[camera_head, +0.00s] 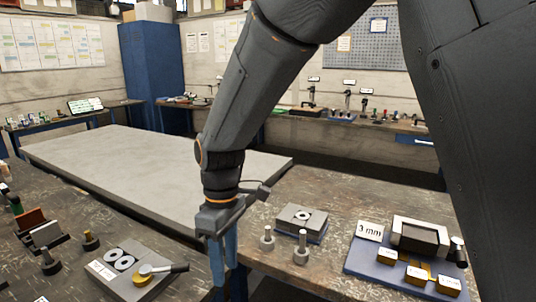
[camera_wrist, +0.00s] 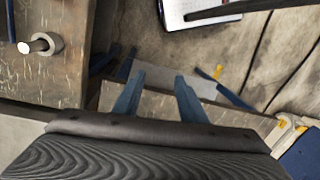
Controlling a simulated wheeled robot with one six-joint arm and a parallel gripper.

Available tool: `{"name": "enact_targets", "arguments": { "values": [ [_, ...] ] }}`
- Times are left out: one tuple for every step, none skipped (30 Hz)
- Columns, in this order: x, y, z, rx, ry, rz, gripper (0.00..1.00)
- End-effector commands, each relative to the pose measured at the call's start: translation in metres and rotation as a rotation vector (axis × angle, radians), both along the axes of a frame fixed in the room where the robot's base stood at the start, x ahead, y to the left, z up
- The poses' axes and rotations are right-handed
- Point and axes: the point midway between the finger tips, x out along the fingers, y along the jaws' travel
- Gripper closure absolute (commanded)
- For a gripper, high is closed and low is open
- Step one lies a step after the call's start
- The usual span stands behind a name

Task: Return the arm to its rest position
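My dark grey arm reaches down from the top of the head view, its wrist bent downward. My gripper (camera_head: 224,268) points down in the gap between the left workbench and the right workbench. In the wrist view my gripper (camera_wrist: 158,80) has its two blue fingers spread apart with nothing between them. The fingertips touch no object that I can see. The lower ends of the fingers are near the bottom of the head view.
The left bench (camera_head: 85,215) holds a grey block with two rings (camera_head: 120,262) and several small parts. The right bench (camera_head: 345,190) holds a grey block with one ring (camera_head: 302,216), two metal pegs (camera_head: 300,248) and a blue tray (camera_head: 374,268). A large pale table (camera_head: 130,165) stands behind, its top bare.

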Motion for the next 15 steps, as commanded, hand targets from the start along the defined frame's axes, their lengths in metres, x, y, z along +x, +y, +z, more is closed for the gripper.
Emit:
{"name": "enact_targets", "arguments": {
  "values": [
    [0.004,-0.024,-0.001,-0.004,-0.009,-0.079,0.62],
    [0.005,-0.038,-0.002,-0.009,-0.015,-0.133,0.62],
    [0.007,-0.059,-0.004,-0.012,-0.025,-0.211,0.62],
    [0.007,-0.076,-0.005,-0.017,-0.032,-0.276,0.62],
    [0.007,-0.094,-0.007,-0.021,-0.040,-0.344,0.62],
    [0.005,-0.118,-0.009,-0.026,-0.050,-0.437,0.62],
    [0.002,-0.136,-0.011,-0.030,-0.058,-0.507,0.62],
    [-0.001,-0.153,-0.013,-0.033,-0.066,-0.578,0.62],
    [-0.007,-0.174,-0.016,-0.037,-0.075,-0.669,0.62],
    [-0.012,-0.189,-0.018,-0.039,-0.083,-0.735,0.62],
    [-0.017,-0.204,-0.019,-0.043,-0.090,-0.799,0.62],
    [-0.024,-0.221,-0.022,-0.046,-0.098,-0.878,0.62],
    [-0.030,-0.232,-0.024,-0.047,-0.105,-0.935,0.62],
    [-0.035,-0.243,-0.025,-0.050,-0.109,-0.987,0.62],
    [-0.042,-0.254,-0.027,-0.051,-0.116,-1.049,0.62]
  ]
}}
